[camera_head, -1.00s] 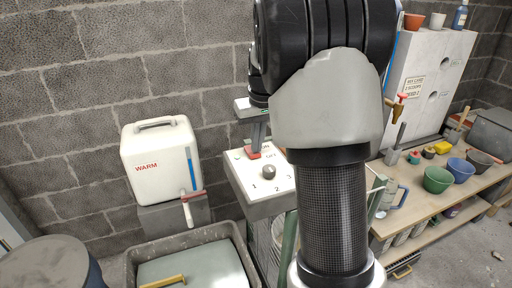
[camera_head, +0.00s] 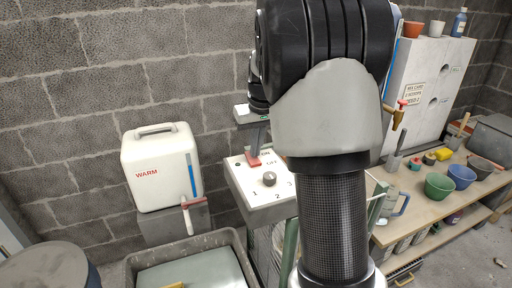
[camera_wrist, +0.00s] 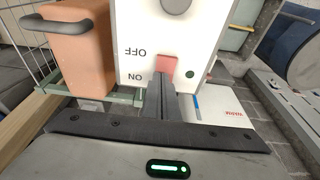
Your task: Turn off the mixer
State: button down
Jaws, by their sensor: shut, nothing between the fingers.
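A white control box (camera_head: 240,191) has a red switch (camera_head: 254,162) beside ON and OFF labels, and a grey knob (camera_head: 269,178) with numbers around it. The red switch (camera_wrist: 168,66) and a dark green lamp (camera_wrist: 189,74) show in the wrist view. My gripper (camera_wrist: 160,80) is shut and empty. Its fingertips are at the red switch and partly cover it, on the side of the ON label. I cannot tell whether they touch it. In the head view my gripper (camera_head: 256,151) comes down over the switch from above.
A white canister marked WARM (camera_head: 150,178) stands left of the box. A grey tub (camera_head: 236,240) is below. At right is a wooden bench (camera_head: 420,205) with several pots and a white cabinet (camera_head: 410,75). An orange container (camera_wrist: 80,45) is close by in the wrist view.

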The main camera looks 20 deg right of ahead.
aim_at(255, 159)
notch_tip(255, 159, up, 4)
jog(key=p, duration=0.4)
jog(key=shift+w+r, duration=0.1)
jog(key=shift+r, duration=0.15)
jog(key=s+r, duration=0.4)
jog(key=r, duration=0.4)
jog(key=shift+s+r, duration=0.2)
jog(key=shift+s, duration=0.05)
